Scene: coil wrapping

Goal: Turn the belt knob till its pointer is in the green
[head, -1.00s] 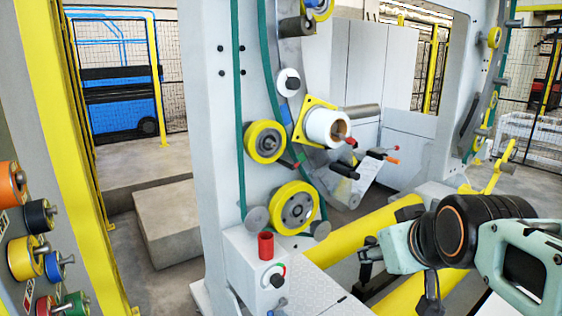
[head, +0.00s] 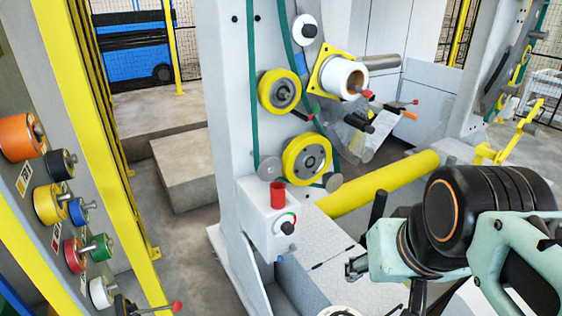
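The belt knob (head: 287,228) is a small black knob on the front of a white box at the foot of the machine column. A curved scale with green and red parts (head: 292,216) runs around its upper right side. The pointer is too small to read. My gripper (head: 356,268) is at the lower right, to the right of the knob and a little lower in the picture, clear of it. Its fingers are small and partly hidden by my arm, so I cannot tell how far apart they are.
A red cup-like cylinder (head: 278,194) stands on the box above the knob. Yellow rollers (head: 307,160) and a green belt (head: 253,90) are on the column. A yellow bar (head: 385,187) lies behind my arm. Coloured spools (head: 50,204) hang on a panel at left.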

